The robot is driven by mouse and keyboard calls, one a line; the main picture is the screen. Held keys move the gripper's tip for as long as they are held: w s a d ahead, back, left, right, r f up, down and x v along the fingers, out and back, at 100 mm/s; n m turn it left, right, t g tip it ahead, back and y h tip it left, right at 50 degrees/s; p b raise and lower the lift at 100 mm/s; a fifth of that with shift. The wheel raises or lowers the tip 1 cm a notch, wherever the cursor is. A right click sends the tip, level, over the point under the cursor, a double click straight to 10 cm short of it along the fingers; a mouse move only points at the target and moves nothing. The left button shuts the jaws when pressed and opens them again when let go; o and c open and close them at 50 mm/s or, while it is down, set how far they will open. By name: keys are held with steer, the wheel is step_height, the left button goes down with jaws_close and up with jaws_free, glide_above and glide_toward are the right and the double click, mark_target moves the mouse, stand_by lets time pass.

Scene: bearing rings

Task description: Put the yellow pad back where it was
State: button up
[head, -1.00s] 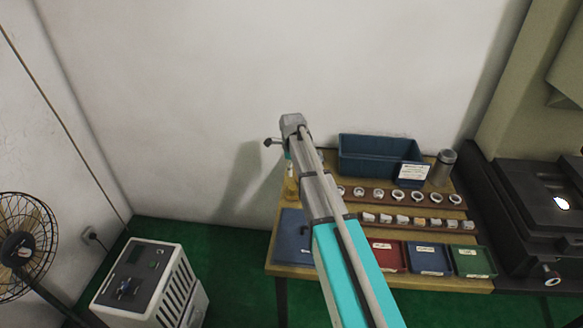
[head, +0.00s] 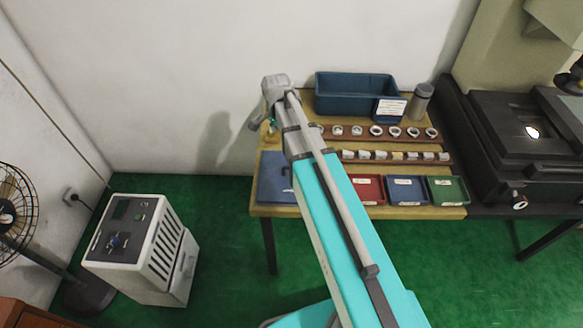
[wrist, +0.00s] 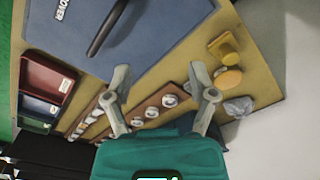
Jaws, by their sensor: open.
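I cannot tell for sure which is the yellow pad. My gripper (wrist: 160,76) is open, with nothing between its fingers. Both yellow pieces are to the right of its right finger. The fingers reach over the blue mat (wrist: 140,60) and the brown ring rack (wrist: 160,108). In the head view, my gripper (head: 268,118) is at the table's left side, partly hidden by my arm.
Brown racks with several rings (head: 395,133) cross the table. A large blue bin (head: 350,92) and a grey cylinder (head: 421,101) stand behind. Red (head: 368,188), blue (head: 407,190) and green (head: 445,190) trays line the front. A black machine (head: 530,130) is right.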

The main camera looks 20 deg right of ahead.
steer(key=s+n, duration=1.2)
steer(key=s, duration=0.3)
steer(key=shift+s+n, duration=0.15)
steer(key=shift+n, duration=0.15)
